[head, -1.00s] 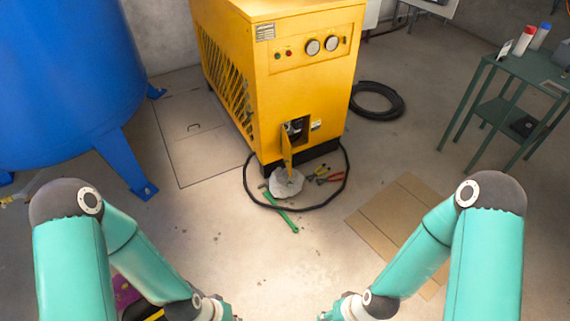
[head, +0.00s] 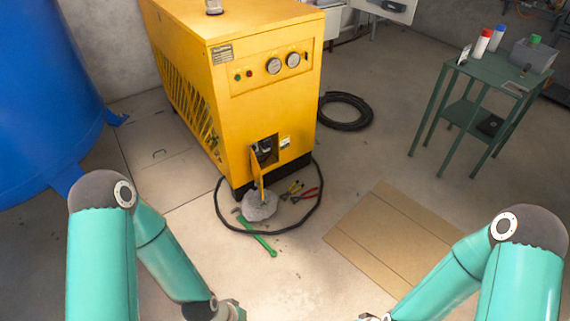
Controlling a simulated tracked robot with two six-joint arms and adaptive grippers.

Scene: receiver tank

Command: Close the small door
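The small door (head: 257,179) is a narrow yellow panel low on the front of the yellow machine (head: 278,105). It stands open, swung outward, at the left side of a dark square opening (head: 266,149). A grey lump like a stone or rag (head: 259,207) lies on the floor just below the door; I cannot tell whether they touch. My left gripper (head: 232,311) is only partly in view at the bottom edge, well short of the door. My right gripper (head: 368,318) barely shows at the bottom edge. Neither gripper's fingers show clearly.
A green tool (head: 261,240), red-handled pliers (head: 305,195) and a black hose (head: 224,214) lie on the floor before the machine. Flat cardboard (head: 375,238) lies to the right. A green table (head: 490,72) stands far right, a blue tank (head: 45,95) left.

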